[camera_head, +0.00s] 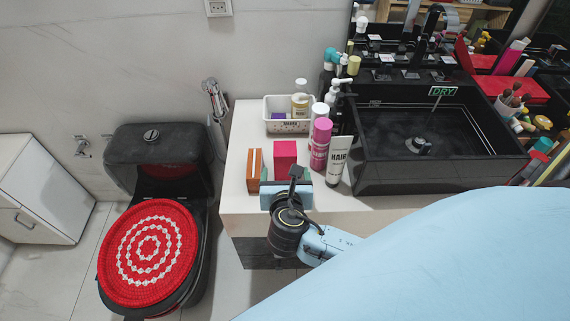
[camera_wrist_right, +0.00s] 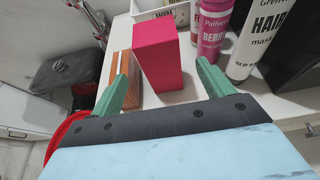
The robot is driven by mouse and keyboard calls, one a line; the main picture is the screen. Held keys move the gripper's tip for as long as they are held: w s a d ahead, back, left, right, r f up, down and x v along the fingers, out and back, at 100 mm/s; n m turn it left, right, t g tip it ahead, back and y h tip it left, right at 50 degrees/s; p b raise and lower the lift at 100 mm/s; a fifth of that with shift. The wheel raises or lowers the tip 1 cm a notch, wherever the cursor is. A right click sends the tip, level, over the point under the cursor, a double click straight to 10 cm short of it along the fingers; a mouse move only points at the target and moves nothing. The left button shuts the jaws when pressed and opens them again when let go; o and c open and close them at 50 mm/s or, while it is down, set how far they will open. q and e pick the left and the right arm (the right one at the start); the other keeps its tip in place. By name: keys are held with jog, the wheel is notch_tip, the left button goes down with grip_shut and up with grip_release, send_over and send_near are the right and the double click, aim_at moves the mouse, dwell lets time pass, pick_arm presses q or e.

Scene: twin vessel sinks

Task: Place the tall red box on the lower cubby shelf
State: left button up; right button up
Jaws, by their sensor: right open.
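The tall red box (camera_head: 285,154) stands upright on the white counter near its front left corner. In the right wrist view the box (camera_wrist_right: 160,55) stands ahead of my right gripper (camera_wrist_right: 163,72), between the lines of its two green fingers. My right gripper (camera_head: 285,182) is open and empty at the counter's front edge, in front of the box. I cannot tell if a finger touches the box. The lower cubby shelf cannot be made out; the area under the counter is mostly hidden by my right arm. My left gripper is not in view.
An orange-brown box (camera_head: 254,170) stands close left of the red box. A pink bottle (camera_head: 320,143) and a white hair tube (camera_head: 337,160) stand at the right. A white basket (camera_head: 289,126) is behind. The black sink (camera_head: 430,180) fills the right; a toilet (camera_head: 150,165) is left.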

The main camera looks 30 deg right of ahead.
aim_at(285, 159)
jog(key=b+x, duration=0.1)
jog(key=x, duration=0.7)
jog(key=shift+w+d+f+b, duration=0.1)
jog(key=shift+w+f+b, duration=0.05)
jog(key=shift+b, duration=0.15)
jog(key=c, duration=1.2)
